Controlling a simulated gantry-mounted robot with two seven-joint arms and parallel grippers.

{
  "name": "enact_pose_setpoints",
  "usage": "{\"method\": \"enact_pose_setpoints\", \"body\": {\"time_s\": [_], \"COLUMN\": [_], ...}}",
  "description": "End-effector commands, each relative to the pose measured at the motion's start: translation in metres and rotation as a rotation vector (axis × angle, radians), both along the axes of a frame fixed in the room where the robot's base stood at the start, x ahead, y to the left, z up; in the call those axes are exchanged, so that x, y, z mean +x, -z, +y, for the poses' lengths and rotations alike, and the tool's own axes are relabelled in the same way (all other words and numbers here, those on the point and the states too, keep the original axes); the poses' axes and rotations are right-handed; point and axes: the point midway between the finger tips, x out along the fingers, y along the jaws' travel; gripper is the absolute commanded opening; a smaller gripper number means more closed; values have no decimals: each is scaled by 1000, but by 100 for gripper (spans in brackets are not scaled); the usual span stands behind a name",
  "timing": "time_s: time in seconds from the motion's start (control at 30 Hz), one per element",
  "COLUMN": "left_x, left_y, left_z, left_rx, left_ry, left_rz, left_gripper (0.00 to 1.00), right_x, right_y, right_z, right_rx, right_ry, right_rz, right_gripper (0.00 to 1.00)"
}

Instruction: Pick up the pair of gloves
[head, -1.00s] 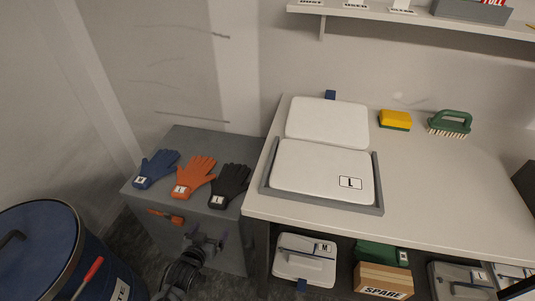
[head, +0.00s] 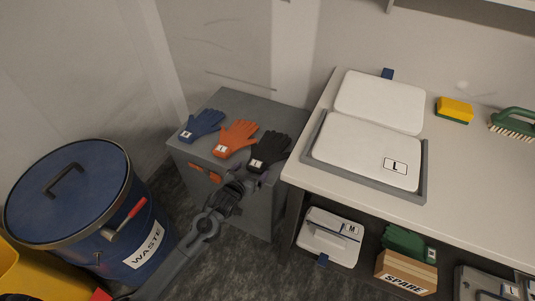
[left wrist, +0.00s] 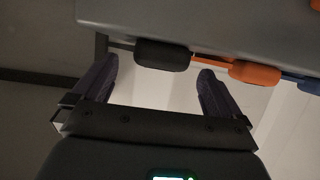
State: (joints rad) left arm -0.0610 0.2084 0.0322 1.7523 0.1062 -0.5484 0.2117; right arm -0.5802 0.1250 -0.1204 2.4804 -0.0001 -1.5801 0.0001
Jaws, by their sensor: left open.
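Three gloves lie on top of a grey cabinet: a blue one (head: 203,123), an orange one (head: 236,138) and a black one (head: 270,150). Each has a white label at its cuff. My left gripper (head: 250,174) is at the cabinet's front edge, just in front of and below the black glove's cuff. In the left wrist view the left gripper (left wrist: 155,75) is open, with the black cuff (left wrist: 162,55) ahead between the fingertips. The orange cuff (left wrist: 255,73) is to the right, beyond the right finger. I cannot tell any contact. My right gripper is not in view.
The grey cabinet (head: 260,210) has an orange handle below its top edge. A blue waste drum (head: 115,215) stands at left. A bench (head: 465,185) with a grey tray and white lidded items stands close at right, with a box marked SPARE (head: 405,274) underneath.

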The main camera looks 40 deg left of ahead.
Motion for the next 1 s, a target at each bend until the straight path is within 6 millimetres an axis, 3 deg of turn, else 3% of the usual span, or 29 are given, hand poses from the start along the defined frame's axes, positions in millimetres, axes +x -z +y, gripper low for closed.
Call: {"method": "enact_pose_setpoints", "body": {"time_s": [0.03,0.2,0.57,0.93,1.0], "left_x": [8,26,34,33,34], "left_y": [6,11,12,12,11], "left_z": [3,7,9,8,8], "left_rx": [2,1,0,0,0], "left_ry": [0,-1,0,0,0], "left_rz": [-4,-1,0,0,-1], "left_gripper": [100,100,100,47,46], "right_x": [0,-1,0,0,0], "right_y": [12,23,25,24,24], "right_z": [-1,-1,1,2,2], "right_rx": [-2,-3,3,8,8], "right_ry": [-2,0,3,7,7], "right_rz": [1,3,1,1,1], "right_gripper": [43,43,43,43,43]}}
